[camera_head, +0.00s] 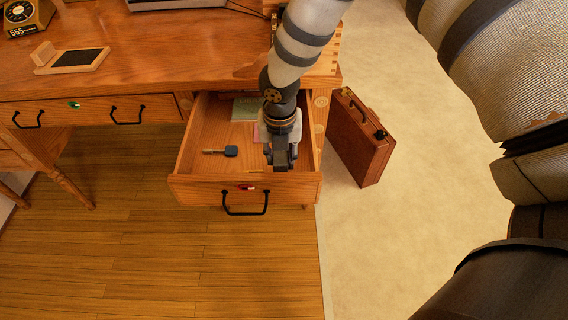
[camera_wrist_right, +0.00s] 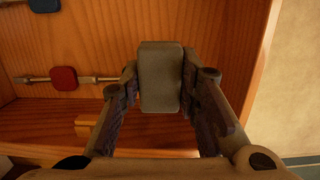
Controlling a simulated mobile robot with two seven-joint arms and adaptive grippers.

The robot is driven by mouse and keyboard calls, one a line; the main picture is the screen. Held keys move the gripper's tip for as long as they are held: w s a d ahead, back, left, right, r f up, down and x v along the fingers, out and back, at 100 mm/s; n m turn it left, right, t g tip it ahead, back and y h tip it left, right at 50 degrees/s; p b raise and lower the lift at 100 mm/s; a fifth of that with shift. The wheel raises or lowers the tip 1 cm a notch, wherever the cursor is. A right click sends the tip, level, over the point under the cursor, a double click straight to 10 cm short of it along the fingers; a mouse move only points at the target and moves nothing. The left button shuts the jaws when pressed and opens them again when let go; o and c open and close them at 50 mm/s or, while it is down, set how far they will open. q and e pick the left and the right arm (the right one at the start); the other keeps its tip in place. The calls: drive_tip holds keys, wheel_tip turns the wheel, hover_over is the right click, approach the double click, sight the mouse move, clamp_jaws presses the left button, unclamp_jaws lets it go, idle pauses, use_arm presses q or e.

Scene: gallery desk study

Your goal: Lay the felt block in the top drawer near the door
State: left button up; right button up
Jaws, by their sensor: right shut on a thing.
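My right gripper (camera_head: 281,164) is inside or just above the open drawer (camera_head: 187,157), pointing down near its right side. In the wrist view this gripper (camera_wrist_right: 160,95) is shut on the felt block (camera_wrist_right: 160,76), a grey-brown block with rounded corners. Its fingers press on the block's left and right sides. The head view does not clearly show the block behind the gripper. I cannot tell whether the block touches the drawer floor. My left gripper is not in view.
The drawer holds a blue-headed tool (camera_head: 231,151), a green flat item (camera_head: 246,109) and, in the wrist view, a red-headed tool (camera_wrist_right: 63,78) and a yellow piece (camera_wrist_right: 88,125). A brown briefcase (camera_head: 358,140) stands on the floor to the right. A closed drawer (camera_head: 90,112) is at left.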

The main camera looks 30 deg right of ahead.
sight(284, 167)
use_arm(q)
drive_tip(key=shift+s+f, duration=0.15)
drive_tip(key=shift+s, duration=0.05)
use_arm(e)
drive_tip(key=f, duration=0.4)
drive_tip(key=shift+s+d, duration=0.15)
drive_tip(key=shift+d, duration=0.25)
drive_tip(key=shift+f, duration=0.2)
drive_tip(key=o, duration=1.1)
drive_tip(key=r, duration=0.4)
drive_tip(key=s+r, duration=0.1)
drive_tip(key=r, duration=0.3)
drive_tip(key=r+p, duration=0.1)
drive_tip(key=r, duration=0.3)
drive_tip(key=shift+s+a+r, duration=0.15)
drive_tip(key=shift+a+r, duration=0.05)
drive_tip(key=shift+a, duration=0.15)
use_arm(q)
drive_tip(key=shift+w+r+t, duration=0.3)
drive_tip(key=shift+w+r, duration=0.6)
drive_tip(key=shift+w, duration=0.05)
